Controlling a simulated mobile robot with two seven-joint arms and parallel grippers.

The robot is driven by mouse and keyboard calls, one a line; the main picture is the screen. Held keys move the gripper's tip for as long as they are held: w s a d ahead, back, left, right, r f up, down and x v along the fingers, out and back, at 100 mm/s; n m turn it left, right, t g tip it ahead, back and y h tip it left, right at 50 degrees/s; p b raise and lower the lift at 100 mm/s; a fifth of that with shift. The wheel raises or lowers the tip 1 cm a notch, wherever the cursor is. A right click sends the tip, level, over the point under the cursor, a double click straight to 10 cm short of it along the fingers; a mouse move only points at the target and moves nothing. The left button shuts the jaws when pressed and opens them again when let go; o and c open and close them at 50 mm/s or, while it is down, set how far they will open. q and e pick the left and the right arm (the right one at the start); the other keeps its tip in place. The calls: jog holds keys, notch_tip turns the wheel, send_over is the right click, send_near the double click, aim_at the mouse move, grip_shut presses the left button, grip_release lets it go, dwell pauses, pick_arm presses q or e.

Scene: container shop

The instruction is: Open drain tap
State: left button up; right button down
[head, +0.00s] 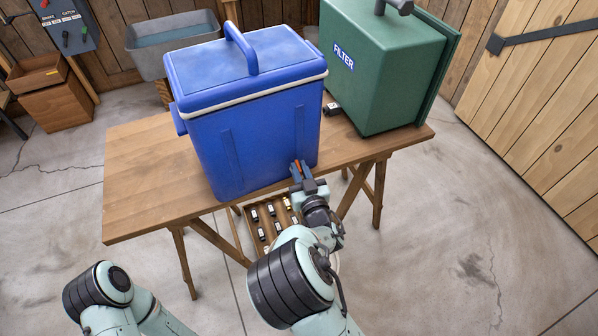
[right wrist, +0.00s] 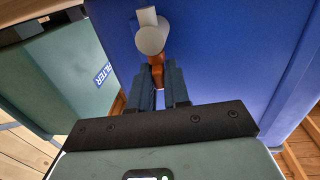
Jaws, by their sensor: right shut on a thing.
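A blue cooler box (head: 252,120) with a lid and a carry handle stands upright on the wooden table. Its drain tap shows in the right wrist view as a grey round body (right wrist: 152,38) with an orange-brown lever (right wrist: 157,75) on the blue wall. My right gripper (head: 301,168) is at the lower right front of the cooler. In the right wrist view its two dark fingers (right wrist: 159,80) are shut on the lever, one on each side. In the head view the gripper hides most of the tap. My left arm is low at the left, its gripper out of view.
A green filter box (head: 385,75) stands on the table (head: 145,185) right of the cooler, with a small dark fitting (head: 332,109) between them. Below the table is a tray (head: 251,228) of small bottles. A grey tub (head: 150,62) is behind. Floor on the right is clear.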

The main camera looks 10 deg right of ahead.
jog(key=shift+d+r+n+y+b, duration=0.1)
jog(key=shift+d+n+y+b, duration=0.15)
jog(key=shift+n+y+b, duration=0.7)
jog(key=shift+y, duration=0.55)
jog(key=shift+a+g, duration=0.1)
jog(key=shift+g, duration=0.2)
jog(key=c, duration=1.2)
grip_release()
jog(key=shift+w, duration=0.1)
jog(key=v, duration=1.3)
jog(key=shift+b, duration=0.3)
